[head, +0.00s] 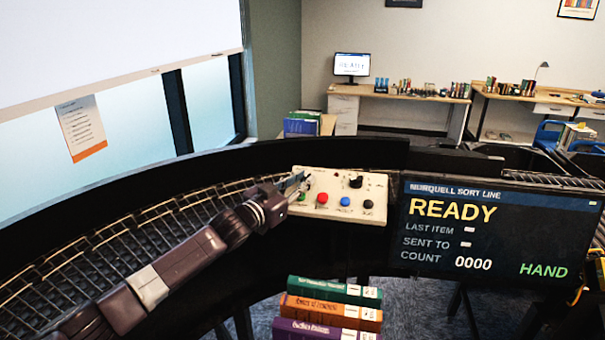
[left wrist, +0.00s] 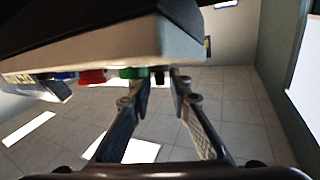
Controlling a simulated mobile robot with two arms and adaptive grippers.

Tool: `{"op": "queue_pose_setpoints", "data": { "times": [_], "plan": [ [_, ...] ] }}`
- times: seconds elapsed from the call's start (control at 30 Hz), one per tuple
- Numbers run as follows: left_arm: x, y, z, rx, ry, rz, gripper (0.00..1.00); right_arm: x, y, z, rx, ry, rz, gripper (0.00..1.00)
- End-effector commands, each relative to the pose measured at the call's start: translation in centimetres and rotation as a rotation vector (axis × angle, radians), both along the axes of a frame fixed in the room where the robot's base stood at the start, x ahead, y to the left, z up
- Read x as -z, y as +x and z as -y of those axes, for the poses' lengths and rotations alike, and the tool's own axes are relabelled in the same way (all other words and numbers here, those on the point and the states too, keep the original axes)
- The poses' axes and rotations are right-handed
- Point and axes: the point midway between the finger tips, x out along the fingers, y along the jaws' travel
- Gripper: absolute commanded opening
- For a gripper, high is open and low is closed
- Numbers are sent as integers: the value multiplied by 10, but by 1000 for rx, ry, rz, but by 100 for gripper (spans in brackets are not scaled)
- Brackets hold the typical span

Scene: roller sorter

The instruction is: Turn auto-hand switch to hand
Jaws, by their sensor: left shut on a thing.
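In the left wrist view the fingertips (left wrist: 160,88) close around a small dark switch lever (left wrist: 158,75) beside the green button (left wrist: 132,72). The display (head: 497,227) reads READY, count 0000 and HAND in green. My right gripper is not in view.
The curved roller conveyor (head: 120,252) runs along the left under my left arm. A stack of books (head: 332,308) stands in front, below the box. Desks (head: 400,92) with a monitor and books stand against the back wall.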

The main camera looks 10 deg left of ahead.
Motion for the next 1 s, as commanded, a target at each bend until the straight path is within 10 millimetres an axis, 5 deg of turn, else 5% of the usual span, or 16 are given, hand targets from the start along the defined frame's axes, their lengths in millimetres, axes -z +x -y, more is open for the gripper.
{"op": "queue_pose_setpoints", "data": {
  "times": [0.33,1.0],
  "plan": [
    [-1,1,-3,71,30,-2,0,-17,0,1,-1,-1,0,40],
    [1,1,-2,97,37,-3,0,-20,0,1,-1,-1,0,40]
  ]
}}
